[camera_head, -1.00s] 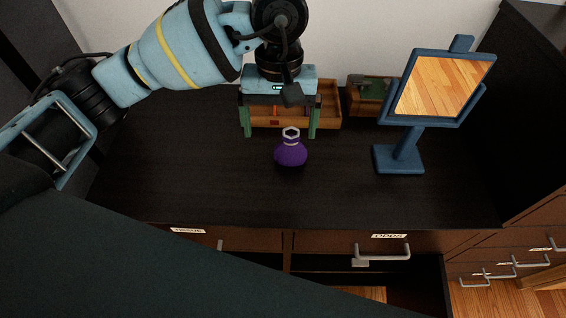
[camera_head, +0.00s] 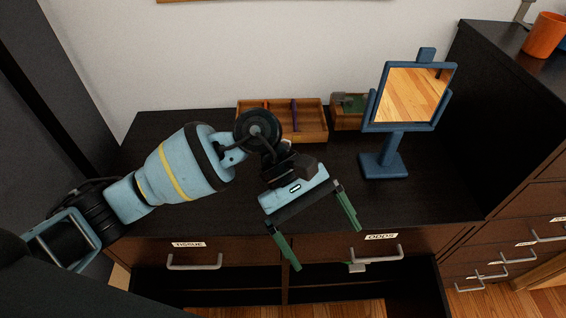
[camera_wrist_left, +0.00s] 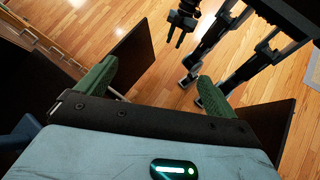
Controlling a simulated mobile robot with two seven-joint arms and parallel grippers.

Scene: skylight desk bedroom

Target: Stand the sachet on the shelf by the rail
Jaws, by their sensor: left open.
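My left gripper (camera_head: 315,237) is open, with its green fingers spread over the front edge of the dark desk (camera_head: 430,195). Nothing shows between its fingers. In the left wrist view my left gripper (camera_wrist_left: 155,80) also shows open and empty, with wooden floor beyond. The purple sachet is not visible now; my left wrist covers the part of the desk where it stood. I cannot make out a shelf with a rail for certain; a grey metal piece (camera_head: 523,11) shows at the top right edge.
A wooden divided tray (camera_head: 310,135) and a small wooden box (camera_head: 346,121) stand at the back. A blue-framed mirror (camera_head: 383,165) stands right of my gripper. An orange pot (camera_head: 544,35) tops the right cabinet (camera_head: 500,120). Drawers labelled TISSUE (camera_head: 189,244) and ODDS (camera_head: 381,237) face front.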

